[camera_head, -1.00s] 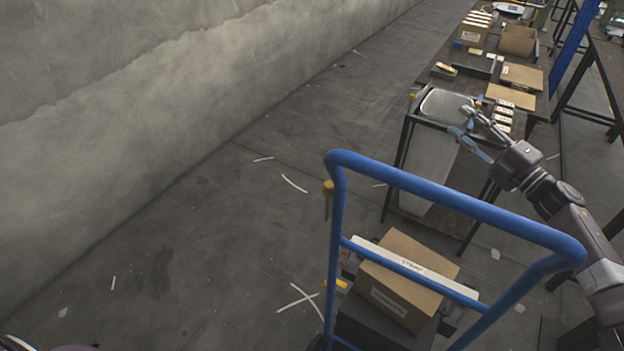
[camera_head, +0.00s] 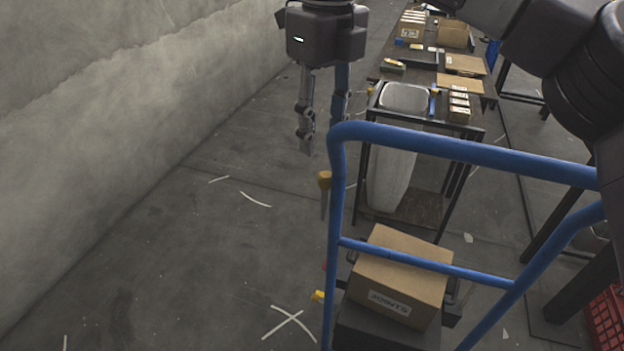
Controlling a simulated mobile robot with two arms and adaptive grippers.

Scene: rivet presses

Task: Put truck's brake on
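The truck has a blue tubular handle frame (camera_head: 440,146) and a dark bed. A lever with a mustard-yellow knob (camera_head: 324,180) stands beside the frame's left post, pointing down. A small yellow piece (camera_head: 317,296) shows low on the truck's left side; I cannot tell which of these is the brake. My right gripper (camera_head: 321,138) hangs from above with its fingers pointing down. It is open and empty, above and slightly left of the knob, apart from it in the picture. The frame's top left corner is close to its right finger. My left gripper is not in view.
A cardboard box (camera_head: 400,279) sits on the truck's bed. Behind stands a dark-legged table (camera_head: 424,117) with a grey tray (camera_head: 404,98) and small boxes. A red crate (camera_head: 606,318) is at the lower right. The floor left of the truck is open up to the concrete wall (camera_head: 120,90).

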